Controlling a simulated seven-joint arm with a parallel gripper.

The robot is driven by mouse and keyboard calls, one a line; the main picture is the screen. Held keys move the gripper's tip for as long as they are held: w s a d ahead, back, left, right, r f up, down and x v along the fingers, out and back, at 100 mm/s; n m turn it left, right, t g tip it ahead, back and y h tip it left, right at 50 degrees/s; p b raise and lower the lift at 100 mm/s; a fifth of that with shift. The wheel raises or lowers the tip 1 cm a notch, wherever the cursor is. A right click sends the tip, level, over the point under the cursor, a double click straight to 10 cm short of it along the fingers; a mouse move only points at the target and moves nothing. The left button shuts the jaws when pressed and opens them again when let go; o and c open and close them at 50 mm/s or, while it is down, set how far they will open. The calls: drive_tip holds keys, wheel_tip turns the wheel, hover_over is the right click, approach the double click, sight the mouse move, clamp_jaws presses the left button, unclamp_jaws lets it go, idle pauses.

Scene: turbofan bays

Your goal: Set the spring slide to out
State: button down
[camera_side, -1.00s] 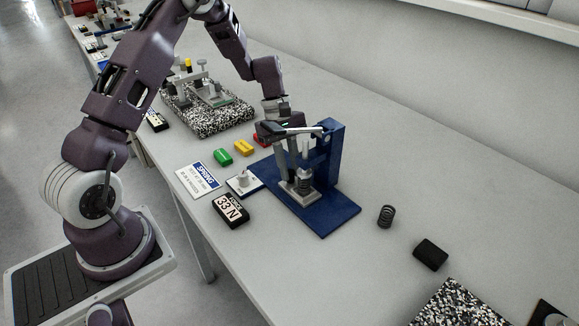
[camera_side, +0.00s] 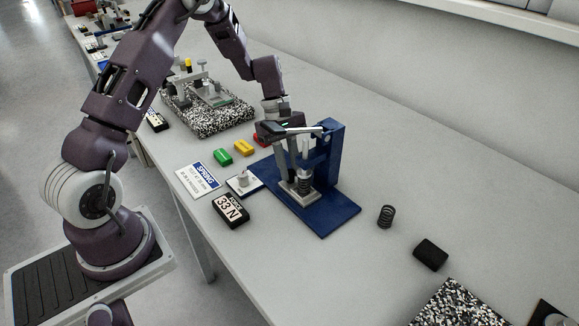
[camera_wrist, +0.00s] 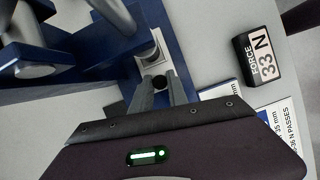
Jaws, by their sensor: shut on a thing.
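A blue spring tester (camera_side: 328,150) stands on the bench, with a lever and plunger above its base. The spring slide (camera_side: 300,197), a pale metal plate, lies low on the blue base with a dark coil spring (camera_side: 305,186) on it. In the wrist view the slide (camera_wrist: 149,50) shows beyond a black knob (camera_wrist: 159,82). My gripper (camera_side: 286,174) reaches down at the near side of the tester. In the wrist view my fingertips (camera_wrist: 160,86) sit on both sides of the knob, shut on it. The hand hides part of the slide, and its exact position is unclear.
A force display (camera_side: 231,209) reads 33 N. A small white panel with a knob (camera_side: 243,183) and a spring card (camera_side: 197,179) lie nearby. Green (camera_side: 223,157), yellow (camera_side: 244,147) and red blocks sit behind. A loose spring (camera_side: 386,216) and black block (camera_side: 431,254) lie right.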

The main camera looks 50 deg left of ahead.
idle(0.3)
drive_tip(key=a, duration=1)
drive_tip(key=shift+a, duration=0.3)
drive_tip(key=c, duration=1.4)
unclamp_jaws()
drive_tip(key=shift+a, duration=0.1)
drive_tip(key=shift+o, duration=0.6)
drive_tip(key=shift+r, duration=0.1)
